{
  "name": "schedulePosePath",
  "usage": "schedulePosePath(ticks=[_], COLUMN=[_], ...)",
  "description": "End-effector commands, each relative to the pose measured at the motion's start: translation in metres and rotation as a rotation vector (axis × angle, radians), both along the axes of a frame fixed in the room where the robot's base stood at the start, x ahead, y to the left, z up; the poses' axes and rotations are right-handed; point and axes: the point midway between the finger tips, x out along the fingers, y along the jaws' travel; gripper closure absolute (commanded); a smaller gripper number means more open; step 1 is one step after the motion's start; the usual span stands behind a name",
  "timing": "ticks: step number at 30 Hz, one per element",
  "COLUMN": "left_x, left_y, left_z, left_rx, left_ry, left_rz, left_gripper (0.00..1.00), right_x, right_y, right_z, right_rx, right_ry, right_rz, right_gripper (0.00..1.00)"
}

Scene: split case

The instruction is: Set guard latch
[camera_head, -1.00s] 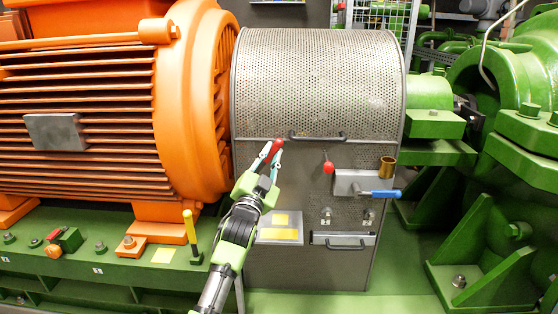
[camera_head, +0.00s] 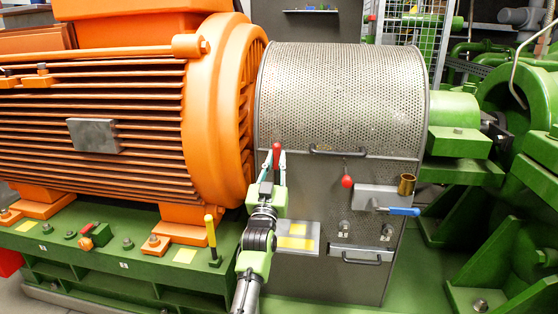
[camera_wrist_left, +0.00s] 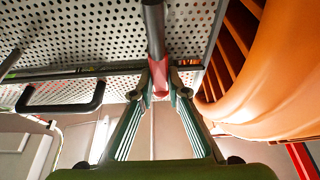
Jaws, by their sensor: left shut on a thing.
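The guard is a grey perforated cover (camera_head: 340,100) over a flat grey lower panel, between the orange motor and the green machine. A second latch with a red knob (camera_head: 346,182) hangs down on a thin rod, right of the panel's middle. My right gripper is out of view.
A black grab handle (camera_head: 338,153) lies between the latches and shows near my fingers in the wrist view (camera_wrist_left: 62,100). A blue-handled lever (camera_head: 402,211) and brass cup (camera_head: 407,184) stick out at right. The orange motor (camera_head: 215,110) is close on the left.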

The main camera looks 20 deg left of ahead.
Motion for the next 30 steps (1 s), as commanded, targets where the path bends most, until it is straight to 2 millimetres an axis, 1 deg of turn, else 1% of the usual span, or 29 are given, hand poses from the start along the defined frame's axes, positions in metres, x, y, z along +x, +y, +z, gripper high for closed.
schedulePosePath(ticks=[13,14,15,26,29,30], left_x=[0.000,0.000,0.000,-0.001,-0.007,-0.012], left_y=[0.002,0.002,0.002,0.001,-0.001,-0.003], left_z=[-0.002,-0.002,-0.002,-0.001,-0.005,-0.007], left_rx=[-0.011,-0.011,-0.011,-0.007,-0.007,-0.007], left_ry=[0.000,0.000,0.000,-0.001,0.000,0.001], left_rz=[0.001,0.001,0.001,0.000,0.000,0.000], left_gripper=[1.00,0.78,0.68,0.68,0.68,0.68], right_x=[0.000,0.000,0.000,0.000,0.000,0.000], right_y=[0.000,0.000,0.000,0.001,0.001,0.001], right_z=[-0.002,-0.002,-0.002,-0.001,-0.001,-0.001], right_rx=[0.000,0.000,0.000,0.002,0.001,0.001], right_ry=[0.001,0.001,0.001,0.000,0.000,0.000], right_rz=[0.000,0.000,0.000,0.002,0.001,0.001], right_gripper=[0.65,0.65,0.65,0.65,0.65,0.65])
